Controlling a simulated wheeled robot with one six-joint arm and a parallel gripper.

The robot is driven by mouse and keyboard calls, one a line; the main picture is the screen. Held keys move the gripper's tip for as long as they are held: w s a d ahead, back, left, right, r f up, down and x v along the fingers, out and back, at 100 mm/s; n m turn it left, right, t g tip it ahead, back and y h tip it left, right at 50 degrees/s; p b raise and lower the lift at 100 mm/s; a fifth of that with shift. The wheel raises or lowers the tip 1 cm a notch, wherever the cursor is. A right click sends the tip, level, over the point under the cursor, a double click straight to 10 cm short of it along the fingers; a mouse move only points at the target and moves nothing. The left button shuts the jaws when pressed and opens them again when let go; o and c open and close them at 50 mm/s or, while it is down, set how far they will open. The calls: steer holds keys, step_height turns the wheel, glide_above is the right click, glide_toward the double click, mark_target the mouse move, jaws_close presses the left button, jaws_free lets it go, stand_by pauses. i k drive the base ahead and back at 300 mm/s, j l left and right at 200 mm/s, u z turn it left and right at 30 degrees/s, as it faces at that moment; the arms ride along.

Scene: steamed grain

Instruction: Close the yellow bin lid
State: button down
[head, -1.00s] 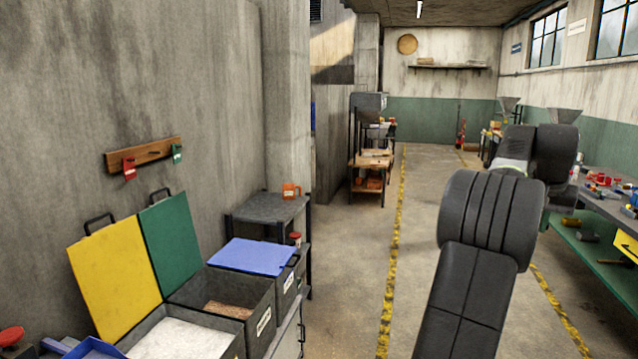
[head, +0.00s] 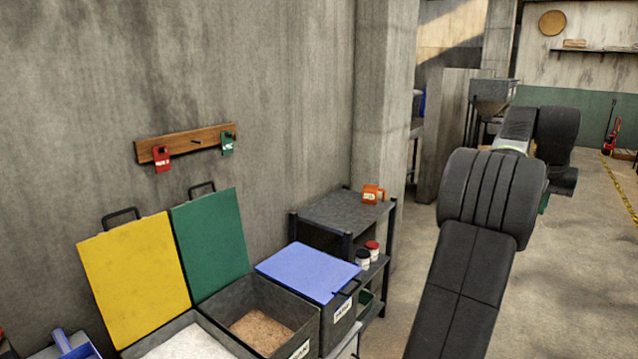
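The yellow bin lid (head: 137,275) stands open, leaning back toward the wall, with a dark handle (head: 121,217) on its top edge. Its bin (head: 208,325) is in front of it and holds white grain or powder. My arm reaches up at the right of the head view, well apart from the bins. My gripper's fingers are hidden or too unclear behind the arm links to tell their state.
The green lid (head: 210,244) is also open, over a bin of brown grain (head: 261,331). The blue lid (head: 308,272) is closed. A dark shelf (head: 345,213) holds an orange mug (head: 372,193). Tags hang from a wall rack (head: 186,143).

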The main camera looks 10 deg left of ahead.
mark_target(133, 270)
steer(key=i+u, duration=0.15)
steer(key=u, duration=0.3)
steer(key=i+u, duration=0.1)
steer(key=u, duration=0.4)
steer(key=i+l+u, duration=0.1)
steer(key=u, duration=0.35)
steer(key=i+l+u, duration=0.1)
steer(key=u, duration=0.35)
steer(key=i+l+u, duration=0.1)
steer(key=u, duration=0.3)
steer(key=i+l+u, duration=0.15)
steer(key=u, duration=0.3)
steer(key=i+l+u, duration=0.2)
steer(key=u, duration=0.2)
